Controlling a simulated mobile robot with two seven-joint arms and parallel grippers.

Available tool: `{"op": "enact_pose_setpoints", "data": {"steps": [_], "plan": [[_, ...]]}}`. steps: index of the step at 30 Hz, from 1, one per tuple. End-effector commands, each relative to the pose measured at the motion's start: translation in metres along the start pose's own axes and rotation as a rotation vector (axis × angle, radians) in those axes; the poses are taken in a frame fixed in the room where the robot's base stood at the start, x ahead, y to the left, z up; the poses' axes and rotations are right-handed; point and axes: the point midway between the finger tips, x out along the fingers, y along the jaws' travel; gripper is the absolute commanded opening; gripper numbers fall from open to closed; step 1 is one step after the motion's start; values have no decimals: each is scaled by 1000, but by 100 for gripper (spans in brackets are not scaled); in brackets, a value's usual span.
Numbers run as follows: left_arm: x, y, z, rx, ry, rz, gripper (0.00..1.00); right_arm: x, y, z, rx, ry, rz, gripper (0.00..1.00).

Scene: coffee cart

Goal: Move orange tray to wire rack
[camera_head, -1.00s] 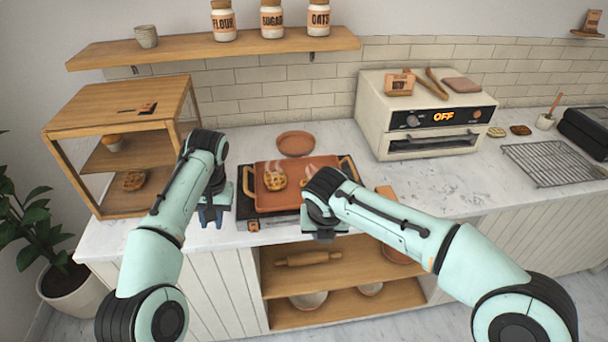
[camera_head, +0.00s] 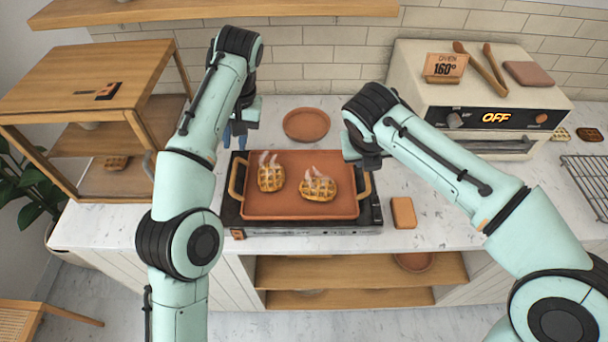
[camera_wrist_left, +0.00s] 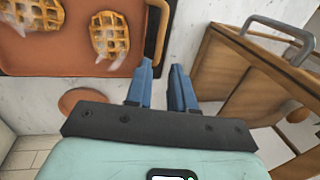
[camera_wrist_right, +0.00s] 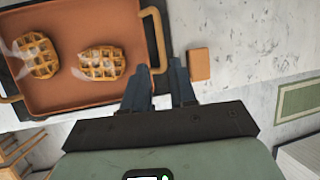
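The orange tray (camera_head: 285,212), with two steaming waffles (camera_head: 318,188) on it and a handle at each side, sits on the dark stove (camera_head: 300,230). My left gripper (camera_head: 234,138) is open and empty beside the tray's back-left corner. In the left wrist view its fingers (camera_wrist_left: 162,68) are close to one end of the left handle (camera_wrist_left: 158,30). My right gripper hangs by the tray's back-right corner, its fingers mostly hidden in the head view. In the right wrist view they are open (camera_wrist_right: 159,66), near the right handle (camera_wrist_right: 160,40). The wire rack (camera_head: 590,185) shows partly at the right edge.
An orange plate (camera_head: 306,124) lies behind the stove and a small orange block (camera_head: 403,212) to its right. The oven (camera_head: 480,100) stands back right, a wooden cabinet (camera_head: 85,80) at left. The counter right of the block is clear.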

Motion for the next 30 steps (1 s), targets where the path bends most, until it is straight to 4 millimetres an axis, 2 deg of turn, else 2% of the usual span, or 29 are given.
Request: {"op": "enact_pose_setpoints", "data": {"steps": [8,14,17,30], "plan": [[3,0,0,1,-1,0,23,3,0,0,1,1,0,26],[17,-1,0,1,-3,-1,23,18,0,0,1,3,-2,26],[28,-1,1,2,-3,0,23,30,0,-1,0,3,-1,26],[108,0,0,1,-3,0,23,109,0,-1,1,4,0,26]]}}
